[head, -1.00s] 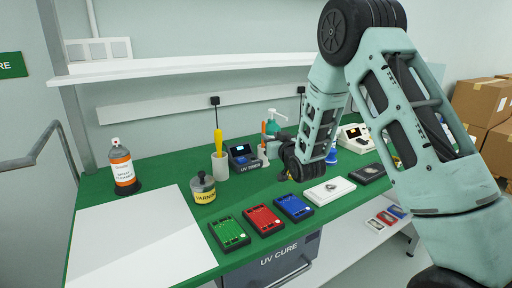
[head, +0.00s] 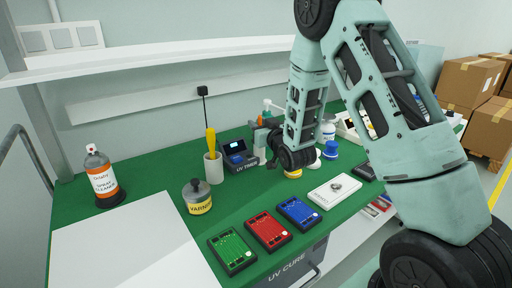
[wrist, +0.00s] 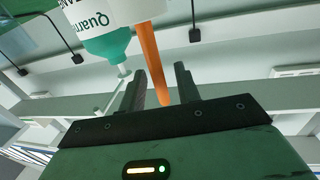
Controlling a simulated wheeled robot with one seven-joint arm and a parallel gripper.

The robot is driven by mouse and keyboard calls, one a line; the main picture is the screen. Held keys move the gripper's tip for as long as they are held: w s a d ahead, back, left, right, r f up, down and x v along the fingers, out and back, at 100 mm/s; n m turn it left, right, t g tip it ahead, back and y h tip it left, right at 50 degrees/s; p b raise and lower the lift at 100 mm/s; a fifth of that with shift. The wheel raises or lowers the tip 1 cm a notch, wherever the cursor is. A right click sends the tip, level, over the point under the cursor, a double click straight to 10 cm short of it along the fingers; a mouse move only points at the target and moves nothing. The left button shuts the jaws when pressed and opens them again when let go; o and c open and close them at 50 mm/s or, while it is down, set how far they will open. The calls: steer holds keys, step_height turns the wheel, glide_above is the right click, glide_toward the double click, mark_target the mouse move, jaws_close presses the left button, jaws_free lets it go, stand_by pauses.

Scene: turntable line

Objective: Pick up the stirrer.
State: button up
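The stirrer appears to be the thin orange stick (wrist: 152,65) standing out of a white holder (wrist: 147,9) in the wrist view. My gripper (wrist: 160,70) is open, with one dark finger on each side of the stick in the picture. I see no contact between fingers and stick; how deep it lies between them is hard to judge.
A teal bottle with a white label (wrist: 106,40) stands close beside the stick. A blue-screened device (head: 238,156), a white cup with a yellow tool (head: 213,168) and a varnish pot (head: 197,197) stand to the left. Coloured boards (head: 267,230) lie in front; a shelf (head: 160,68) runs above.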

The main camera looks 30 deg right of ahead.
jaws_close()
